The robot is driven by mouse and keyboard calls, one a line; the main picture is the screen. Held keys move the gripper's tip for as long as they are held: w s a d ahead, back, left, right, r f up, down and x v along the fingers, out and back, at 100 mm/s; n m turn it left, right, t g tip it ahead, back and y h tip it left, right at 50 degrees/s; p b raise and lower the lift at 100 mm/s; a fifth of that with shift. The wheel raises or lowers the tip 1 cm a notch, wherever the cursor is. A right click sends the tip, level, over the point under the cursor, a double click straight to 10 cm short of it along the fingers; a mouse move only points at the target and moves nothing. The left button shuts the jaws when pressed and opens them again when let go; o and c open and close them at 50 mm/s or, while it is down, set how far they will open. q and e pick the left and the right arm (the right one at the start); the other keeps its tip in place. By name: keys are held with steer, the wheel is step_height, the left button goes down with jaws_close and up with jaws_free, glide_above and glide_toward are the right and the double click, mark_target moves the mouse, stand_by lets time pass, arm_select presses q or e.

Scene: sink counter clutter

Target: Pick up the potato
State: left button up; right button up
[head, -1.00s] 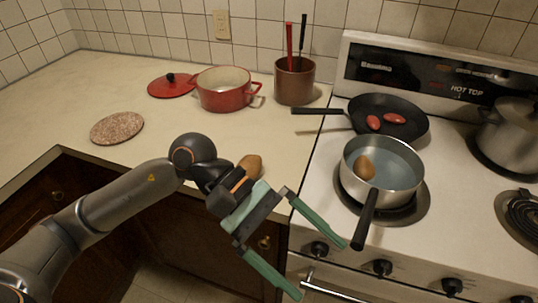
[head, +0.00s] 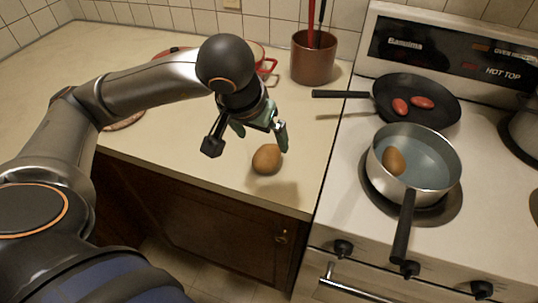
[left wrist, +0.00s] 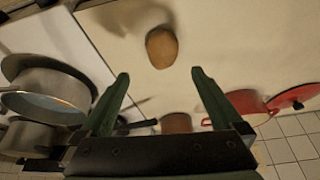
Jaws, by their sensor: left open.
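A brown potato (head: 267,159) lies on the beige counter near its front edge, left of the stove. In the left wrist view the potato (left wrist: 161,47) lies ahead of the fingertips, roughly centred between them. My left gripper (head: 262,138) is above the counter at the potato, fingers pointing down. It is open and empty, and its green fingers (left wrist: 160,74) are spread apart in the left wrist view. A second potato-like brown item (head: 394,161) sits in the water-filled saucepan (head: 440,178). My right gripper is not in view.
A black frying pan (head: 440,107) with two red items and the saucepan stand on the stove (head: 348,185). A brown utensil pot (head: 313,62) stands behind. A red pot (left wrist: 248,103) and red lid (left wrist: 296,96) are also on the counter. The counter around the potato is clear.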

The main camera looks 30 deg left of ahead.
mark_target(265, 154)
arm_select(q)
steer(key=x, duration=0.4)
steer(key=shift+f, duration=0.15)
steer(key=x, duration=0.4)
steer(key=shift+s+a+f+p, duration=0.2)
steer(key=shift+a+p, duration=0.1)
steer(key=shift+p, duration=0.1)
steer(key=shift+w+f, duration=0.2)
steer(key=shift+f, duration=0.25)
steer(key=c, duration=1.5)
